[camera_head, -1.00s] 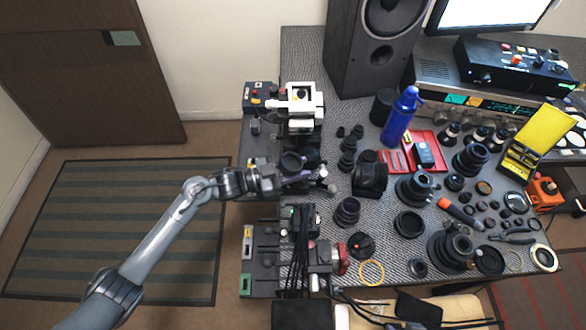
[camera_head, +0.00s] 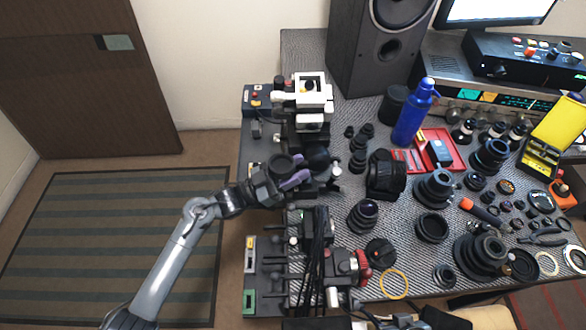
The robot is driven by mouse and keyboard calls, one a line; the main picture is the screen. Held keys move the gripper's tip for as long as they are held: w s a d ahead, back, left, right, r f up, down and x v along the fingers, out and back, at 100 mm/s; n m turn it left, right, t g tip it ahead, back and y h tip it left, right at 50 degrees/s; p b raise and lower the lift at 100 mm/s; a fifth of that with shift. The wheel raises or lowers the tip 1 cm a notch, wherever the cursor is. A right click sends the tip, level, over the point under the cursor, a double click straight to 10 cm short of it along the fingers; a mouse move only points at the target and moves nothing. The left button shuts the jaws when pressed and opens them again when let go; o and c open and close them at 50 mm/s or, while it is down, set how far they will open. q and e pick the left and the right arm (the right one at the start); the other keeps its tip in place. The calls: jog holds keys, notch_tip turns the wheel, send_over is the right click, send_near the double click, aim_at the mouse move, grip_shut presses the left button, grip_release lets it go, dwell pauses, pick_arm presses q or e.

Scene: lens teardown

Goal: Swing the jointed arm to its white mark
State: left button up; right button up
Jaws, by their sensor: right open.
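My left gripper (camera_head: 298,180), with pale purple fingers, reaches in from the left to a cluster of dark fixtures at the bench's left edge. Its fingertips lie beside a dark round part (camera_head: 318,160) and a small white knob (camera_head: 336,170). I cannot tell whether they touch or hold anything there. The jointed arm and its white mark cannot be made out with certainty among these dark parts. A white-framed fixture (camera_head: 310,92) stands just behind. My right gripper is not in view.
Black cables (camera_head: 316,255) and a red-knobbed device (camera_head: 350,268) stand in front of the gripper. A blue bottle (camera_head: 414,115) and a speaker (camera_head: 375,50) stand behind. Striped floor mat (camera_head: 110,240) is clear at left.

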pick_arm(q)
jog(key=shift+o, duration=1.1)
jog(key=p+v, duration=0.1)
jog(key=v, duration=0.9)
jog(key=shift+s+a+f, duration=0.2)
jog(key=shift+a, duration=0.15)
